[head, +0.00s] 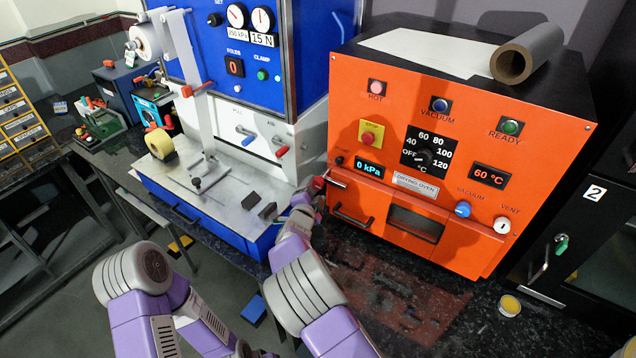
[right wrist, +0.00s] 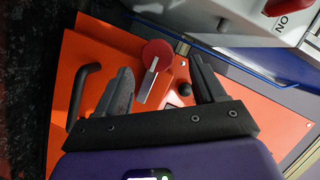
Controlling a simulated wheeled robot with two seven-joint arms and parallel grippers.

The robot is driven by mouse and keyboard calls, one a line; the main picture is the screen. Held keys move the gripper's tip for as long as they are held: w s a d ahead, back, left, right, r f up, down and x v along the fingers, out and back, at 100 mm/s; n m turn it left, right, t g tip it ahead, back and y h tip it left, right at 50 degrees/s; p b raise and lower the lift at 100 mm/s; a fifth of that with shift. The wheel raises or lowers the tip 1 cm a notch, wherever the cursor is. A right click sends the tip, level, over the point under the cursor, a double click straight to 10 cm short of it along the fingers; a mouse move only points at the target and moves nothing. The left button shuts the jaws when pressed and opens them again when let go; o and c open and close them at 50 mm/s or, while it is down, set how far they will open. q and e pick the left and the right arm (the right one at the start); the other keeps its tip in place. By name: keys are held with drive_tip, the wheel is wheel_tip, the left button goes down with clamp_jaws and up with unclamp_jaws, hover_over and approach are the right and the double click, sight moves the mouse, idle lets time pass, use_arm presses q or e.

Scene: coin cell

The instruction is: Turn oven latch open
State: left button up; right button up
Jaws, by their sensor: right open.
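The orange drying oven (head: 470,130) stands right of centre in the head view. Its latch, a metal lever with a round red knob (right wrist: 157,54), is at the left end of the oven front; the lever also shows in the head view (head: 337,182). My right gripper (right wrist: 161,68) is open, its two dark fingers on either side of the latch. I cannot tell whether either finger touches it. In the head view my right gripper (head: 311,193) is small and partly hidden by its own wrist. My left arm shows at lower left, but its gripper is out of view.
A black door handle (right wrist: 84,92) is beside one finger; it also shows in the head view (head: 352,218). A small black knob (right wrist: 185,89) is close to the other finger. The blue and white press (head: 270,190) stands close on the left. The dark bench (head: 470,320) before the oven is mostly clear.

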sight(317, 185)
drive_tip(key=shift+x, duration=2.75)
drive_tip(key=shift+s+f, duration=0.1)
clamp_jaws()
